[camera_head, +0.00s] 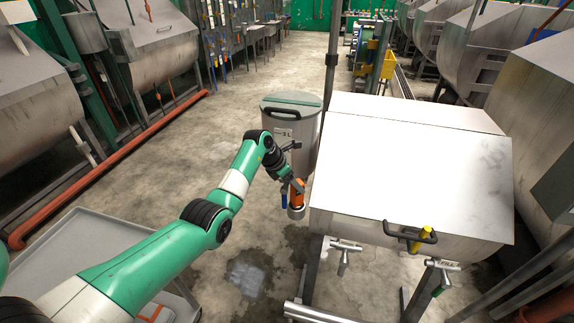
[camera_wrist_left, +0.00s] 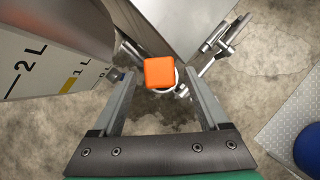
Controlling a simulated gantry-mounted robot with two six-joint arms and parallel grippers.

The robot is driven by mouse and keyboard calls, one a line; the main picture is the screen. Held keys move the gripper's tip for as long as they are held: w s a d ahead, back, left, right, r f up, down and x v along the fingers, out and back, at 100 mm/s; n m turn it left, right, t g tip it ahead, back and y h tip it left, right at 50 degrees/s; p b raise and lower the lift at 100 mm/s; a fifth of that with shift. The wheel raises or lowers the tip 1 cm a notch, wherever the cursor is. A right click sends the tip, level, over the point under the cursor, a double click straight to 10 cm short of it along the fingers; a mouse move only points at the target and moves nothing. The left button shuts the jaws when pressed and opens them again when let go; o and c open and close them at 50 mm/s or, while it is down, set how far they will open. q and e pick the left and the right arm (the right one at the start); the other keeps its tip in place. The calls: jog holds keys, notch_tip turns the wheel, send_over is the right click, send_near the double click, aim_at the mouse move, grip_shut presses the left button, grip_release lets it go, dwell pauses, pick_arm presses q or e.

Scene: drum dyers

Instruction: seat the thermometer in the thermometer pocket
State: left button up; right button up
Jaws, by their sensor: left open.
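The thermometer shows as an orange square-topped body (camera_wrist_left: 159,72) in the left wrist view. In the head view its orange part (camera_head: 297,188) stands beside the near left corner of the steel drum housing. A round metal cup, which looks like the thermometer pocket (camera_head: 296,212), is directly below the orange part; its rim shows around the orange top in the left wrist view. How deep the thermometer sits is hidden. My left gripper (camera_wrist_left: 158,82) is open, with its fingers on either side of the orange top and gaps on both sides. My right gripper is not in view.
The steel housing (camera_head: 410,165) stands close on the right, with a black handle and yellow piece (camera_head: 425,236) at its front. A grey canister with litre marks (camera_head: 290,130) stands just behind the gripper. A grey cart (camera_head: 75,255) is under my left arm. Floor is clear beyond.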

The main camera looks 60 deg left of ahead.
pick_arm(q)
jog(key=p+v, duration=0.1)
jog(key=v, duration=0.5)
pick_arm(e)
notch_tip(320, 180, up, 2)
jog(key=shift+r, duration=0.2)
